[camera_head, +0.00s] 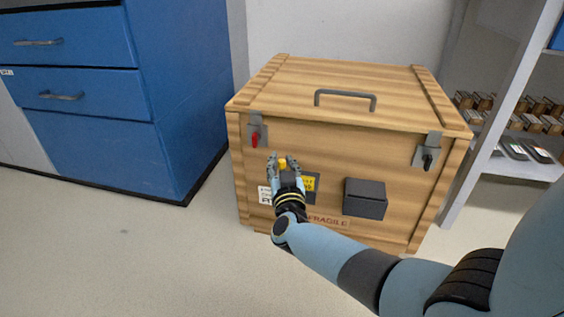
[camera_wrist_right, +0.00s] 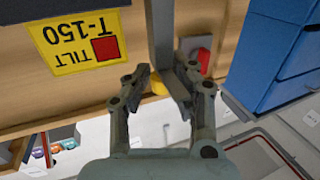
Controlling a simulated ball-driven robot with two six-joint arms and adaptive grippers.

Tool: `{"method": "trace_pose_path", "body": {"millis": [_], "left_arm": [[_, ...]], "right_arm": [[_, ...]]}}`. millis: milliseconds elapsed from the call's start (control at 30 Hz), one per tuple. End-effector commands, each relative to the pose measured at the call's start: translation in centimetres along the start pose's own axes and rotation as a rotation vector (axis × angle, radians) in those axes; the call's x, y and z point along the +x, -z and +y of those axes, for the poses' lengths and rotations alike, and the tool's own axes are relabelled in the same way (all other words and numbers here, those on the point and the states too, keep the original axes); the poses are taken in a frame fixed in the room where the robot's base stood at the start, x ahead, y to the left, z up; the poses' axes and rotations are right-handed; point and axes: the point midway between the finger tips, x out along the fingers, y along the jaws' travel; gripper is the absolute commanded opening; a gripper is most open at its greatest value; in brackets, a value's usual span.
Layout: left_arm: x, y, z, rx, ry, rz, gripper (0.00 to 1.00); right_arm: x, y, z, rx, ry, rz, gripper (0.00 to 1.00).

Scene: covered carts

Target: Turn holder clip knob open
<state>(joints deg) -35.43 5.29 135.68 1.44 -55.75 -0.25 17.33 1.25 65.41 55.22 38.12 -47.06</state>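A wooden crate (camera_head: 340,145) stands on the floor. Its front has a clip with a red knob (camera_head: 255,139) at upper left and one with a black knob (camera_head: 428,160) at upper right. My right gripper (camera_head: 283,164) is at the crate's front, below and right of the red knob. A small yellow piece (camera_head: 283,162) shows between its fingertips. In the right wrist view, my right gripper (camera_wrist_right: 165,85) has its fingers apart, with the yellow piece (camera_wrist_right: 158,88) and a grey bar between them. I cannot tell whether they touch. The red part (camera_wrist_right: 204,60) shows just beyond. My left gripper is not in view.
A grey handle (camera_head: 345,93) is on the lid, and a dark box (camera_head: 365,198) sticks out of the front. A yellow tilt label (camera_wrist_right: 80,42) is beside my gripper. Blue drawers (camera_head: 110,95) stand left, shelves (camera_head: 515,110) right. Floor at left is clear.

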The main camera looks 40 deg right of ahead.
Motion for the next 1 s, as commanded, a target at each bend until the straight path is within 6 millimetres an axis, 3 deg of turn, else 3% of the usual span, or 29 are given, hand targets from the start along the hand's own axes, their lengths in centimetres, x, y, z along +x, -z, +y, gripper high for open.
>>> {"method": "trace_pose_path", "body": {"millis": [33, 133, 467, 567, 1000], "left_arm": [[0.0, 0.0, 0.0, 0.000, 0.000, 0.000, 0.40], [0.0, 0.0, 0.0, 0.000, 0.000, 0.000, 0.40], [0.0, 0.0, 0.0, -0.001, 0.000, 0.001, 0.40], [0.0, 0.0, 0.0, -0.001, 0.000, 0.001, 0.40], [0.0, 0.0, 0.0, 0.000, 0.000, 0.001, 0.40]], "right_arm": [[0.1, 0.1, 0.0, 0.001, 0.000, 0.002, 0.31], [0.1, 0.2, -0.1, 0.001, 0.001, 0.003, 0.43], [-0.2, 0.2, -0.1, 0.002, 0.002, 0.003, 0.43], [-1.5, 0.1, -0.1, 0.003, 0.002, 0.002, 0.43], [-10.4, 0.1, 0.0, 0.001, 0.000, 0.002, 0.43]]}}
